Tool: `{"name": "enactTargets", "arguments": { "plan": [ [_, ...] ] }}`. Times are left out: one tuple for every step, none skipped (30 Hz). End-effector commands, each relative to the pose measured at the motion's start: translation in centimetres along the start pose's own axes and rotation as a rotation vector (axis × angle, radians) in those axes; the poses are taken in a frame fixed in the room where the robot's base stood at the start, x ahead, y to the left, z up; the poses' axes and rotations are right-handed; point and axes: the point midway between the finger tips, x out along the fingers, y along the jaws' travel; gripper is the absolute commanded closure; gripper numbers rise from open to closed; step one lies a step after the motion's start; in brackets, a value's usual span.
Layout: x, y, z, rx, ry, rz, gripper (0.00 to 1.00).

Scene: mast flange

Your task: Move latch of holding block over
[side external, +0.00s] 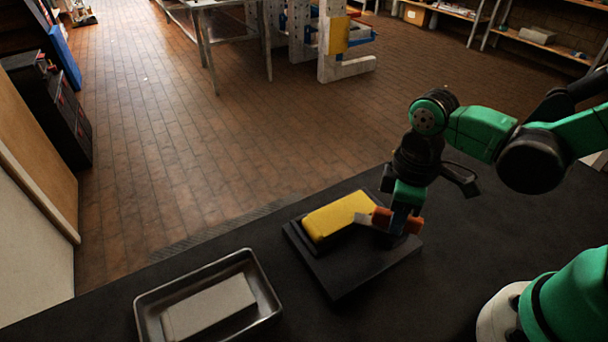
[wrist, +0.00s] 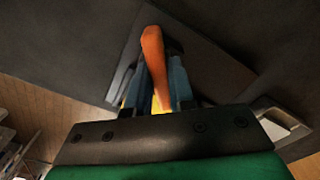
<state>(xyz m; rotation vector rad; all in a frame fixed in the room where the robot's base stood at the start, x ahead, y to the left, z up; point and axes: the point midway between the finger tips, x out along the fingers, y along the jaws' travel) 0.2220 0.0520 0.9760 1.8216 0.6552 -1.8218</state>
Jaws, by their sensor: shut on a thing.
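The holding block (side external: 335,275) is a dark plate on the black table. A yellow block (side external: 340,215) lies in its raised seat. The latch (side external: 381,218) has an orange part and a small grey tab that reaches the yellow block's right end; whether the tab lies over or beside it I cannot tell. My gripper (side external: 399,219) points down at the right of the yellow block and is shut on the latch. In the wrist view, the orange latch handle (wrist: 153,58) stands between my blue fingers (wrist: 157,88), with a sliver of yellow below.
A metal tray (side external: 268,300) with a pale grey block (side external: 208,308) stands at the table's front left. The dark table is clear between tray and holding block. Behind the table edge are the brick floor, a workbench and shelves, all well away.

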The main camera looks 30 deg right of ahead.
Motion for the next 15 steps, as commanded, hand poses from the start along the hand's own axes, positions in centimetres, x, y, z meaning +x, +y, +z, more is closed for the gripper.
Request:
{"name": "enactTargets", "arguments": {
  "plan": [
    [0.03, -0.01, 0.02, 0.045, 0.0, 0.0, 1.0],
    [0.03, -0.01, 0.02, 0.073, 0.0, 0.0, 1.0],
    [0.03, -0.01, 0.02, 0.111, 0.0, 0.0, 1.0],
    [0.03, -0.01, 0.02, 0.139, 0.0, 0.0, 1.0],
    [0.03, -0.01, 0.02, 0.168, 0.0, 0.0, 1.0],
    [0.03, -0.01, 0.02, 0.206, 0.0, 0.0, 1.0],
    [0.03, -0.01, 0.02, 0.234, 0.001, 0.0, 1.0],
    [0.03, -0.01, 0.02, 0.262, 0.001, 0.0, 1.0],
    [0.03, -0.01, 0.02, 0.298, 0.001, 0.0, 1.0],
    [0.03, -0.01, 0.02, 0.325, 0.001, 0.0, 1.0],
    [0.03, -0.01, 0.02, 0.351, 0.001, 0.0, 1.0],
    [0.03, -0.01, 0.02, 0.385, 0.001, 0.0, 1.0],
    [0.03, -0.01, 0.02, 0.409, 0.001, 0.0, 1.0],
    [0.03, -0.01, 0.02, 0.433, 0.001, 0.0, 1.0],
    [0.03, -0.01, 0.02, 0.463, 0.001, 0.0, 1.0]
  ]
}}
